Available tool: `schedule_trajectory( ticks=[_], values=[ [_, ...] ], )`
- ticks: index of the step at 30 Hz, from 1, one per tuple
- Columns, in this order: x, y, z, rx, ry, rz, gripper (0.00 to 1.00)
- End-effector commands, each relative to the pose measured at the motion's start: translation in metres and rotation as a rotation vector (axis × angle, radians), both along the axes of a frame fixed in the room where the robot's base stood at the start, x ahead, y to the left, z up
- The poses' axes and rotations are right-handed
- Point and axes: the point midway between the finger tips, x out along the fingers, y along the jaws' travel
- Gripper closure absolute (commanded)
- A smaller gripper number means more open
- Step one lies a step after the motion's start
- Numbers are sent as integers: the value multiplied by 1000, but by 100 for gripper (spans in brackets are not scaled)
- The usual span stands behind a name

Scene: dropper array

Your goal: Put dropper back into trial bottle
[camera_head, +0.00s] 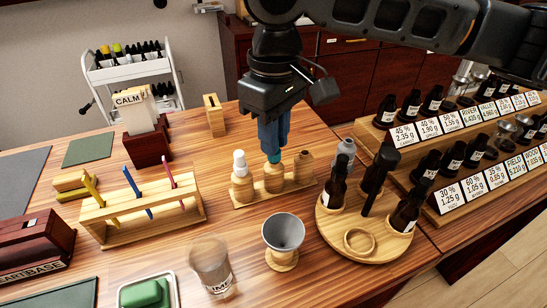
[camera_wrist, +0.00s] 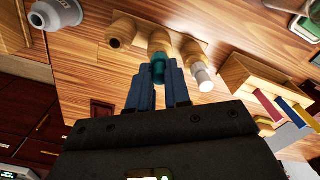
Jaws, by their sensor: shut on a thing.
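A low wooden stand (camera_head: 246,200) holds three small wooden bottles in a row. The left bottle (camera_head: 242,188) carries a white dropper (camera_head: 239,162). The right bottle (camera_head: 304,165) is open at the top. My gripper (camera_head: 273,145) points down over the middle bottle (camera_head: 273,180), its blue fingers shut on a teal dropper (camera_head: 274,157). The teal dropper is in line with the middle bottle's mouth and appears to meet it; how deep it sits is hidden. The wrist view shows the teal dropper (camera_wrist: 158,68) between the fingers, against the middle bottle (camera_wrist: 159,42).
A round wooden tray (camera_head: 345,241) with dark bottles stands close on the right, a grey bottle (camera_head: 345,150) behind it. A grey cup (camera_head: 283,234) is in front. A wooden rack (camera_head: 135,226) with coloured sticks stands left. Tiered bottle shelves (camera_head: 450,207) fill the far right.

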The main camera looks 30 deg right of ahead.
Motion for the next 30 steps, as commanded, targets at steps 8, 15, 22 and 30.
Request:
schedule_trajectory(
  ticks=[8,15,22,30],
  values=[
    [0,0,4,0,0,0,91],
    [0,0,30,1,0,0,91],
    [0,0,55,1,0,0,91],
    [0,0,78,0,-1,1,91]
  ],
)
